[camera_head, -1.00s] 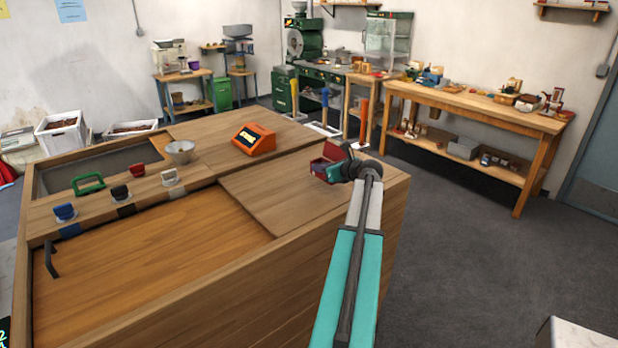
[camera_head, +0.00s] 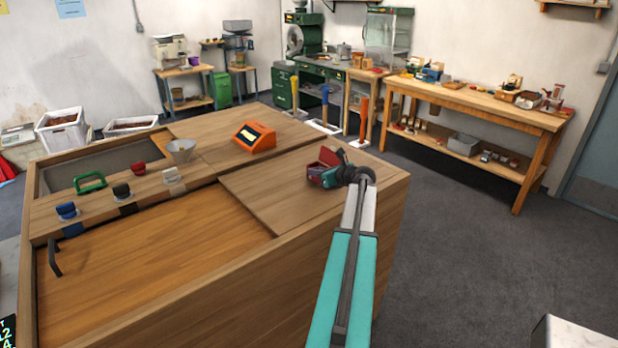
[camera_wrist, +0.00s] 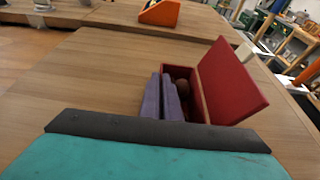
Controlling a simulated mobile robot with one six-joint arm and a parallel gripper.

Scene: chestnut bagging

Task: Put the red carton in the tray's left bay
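The red carton (camera_head: 322,164) is at the right end of the wooden counter, with its lid standing open. The wrist view shows its raised lid (camera_wrist: 232,82) on the right and a round brown chestnut (camera_wrist: 183,87) inside. My gripper (camera_head: 344,172) is at the carton. In the wrist view its two purple-grey fingers (camera_wrist: 162,98) are close together at the carton's left wall and look shut on it. The fingers hide part of that wall, and the carton's underside is hidden, so contact with the counter is unclear. No tray with bays can be clearly made out.
The board around the carton is clear.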

